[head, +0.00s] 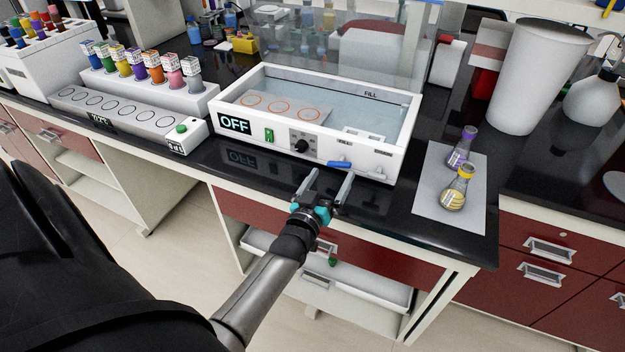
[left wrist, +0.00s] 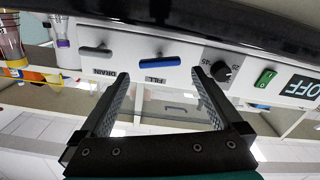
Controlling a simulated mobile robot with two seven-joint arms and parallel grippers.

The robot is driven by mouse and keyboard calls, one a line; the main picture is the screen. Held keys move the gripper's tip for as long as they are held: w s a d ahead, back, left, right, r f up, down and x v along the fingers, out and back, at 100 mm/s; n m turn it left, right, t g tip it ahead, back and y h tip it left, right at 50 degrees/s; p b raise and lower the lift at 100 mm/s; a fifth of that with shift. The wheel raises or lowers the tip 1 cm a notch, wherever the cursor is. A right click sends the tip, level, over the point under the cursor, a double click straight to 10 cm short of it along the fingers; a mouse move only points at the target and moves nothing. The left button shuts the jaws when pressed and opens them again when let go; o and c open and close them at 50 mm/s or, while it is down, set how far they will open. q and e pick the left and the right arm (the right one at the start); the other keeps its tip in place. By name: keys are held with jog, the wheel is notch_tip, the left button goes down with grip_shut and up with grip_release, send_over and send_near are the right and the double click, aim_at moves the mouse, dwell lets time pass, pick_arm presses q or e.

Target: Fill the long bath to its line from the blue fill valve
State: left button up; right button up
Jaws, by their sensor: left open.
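The long bath (head: 399,157) is a white open-topped tank near the bench front, with pale bluish water and a back-wall FILL mark (head: 371,94). I cannot tell the exact water level against the line. The blue fill valve (head: 339,164) is a lever on its front panel, lying about level; it also shows in the left wrist view (left wrist: 158,62) above the FILL label. My left gripper (head: 328,175) is open and empty just in front of the blue lever; in the wrist view its fingertips (left wrist: 161,74) stand either side of it, apart from it. My right gripper is not in view.
A grey drain lever (left wrist: 95,50) sits beside the blue one; a black knob (head: 301,145), green switch (head: 269,135) and OFF display (head: 235,123) are on the other side. Two flasks (head: 456,189) stand on a white mat (head: 428,205) at right. A vial block (head: 150,92) is at left.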

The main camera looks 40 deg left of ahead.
pick_arm(q)
jog(key=v, duration=1.1)
jog(key=shift+s+p, duration=0.35)
jog(key=shift+p, duration=0.1)
jog(key=s+d+f+m+g+h+b, duration=0.1)
jog(key=s+d+f+g, duration=0.2)
jog(key=f, duration=0.6)
jog(key=s+d+f+m+g+h+b, duration=0.2)
jog(key=s+d+f, duration=0.1)
jog(key=f, duration=0.7)
jog(key=s+d+f+m+g+h+b, duration=0.1)
jog(key=s+d+f+g, duration=0.2)
jog(key=f, duration=0.6)
jog(key=s+f+m+g+b, duration=0.1)
jog(key=s+f+g, duration=0.3)
jog(key=s+f, duration=0.4)
jog(key=s+f+m+g+b, duration=0.2)
jog(key=s+f, duration=0.6)
jog(key=s, duration=0.8)
jog(key=shift+d+m+g, duration=0.15)
jog(key=shift+m+g, duration=0.55)
jog(key=shift+g, duration=0.5)
jog(key=shift+f, duration=0.15)
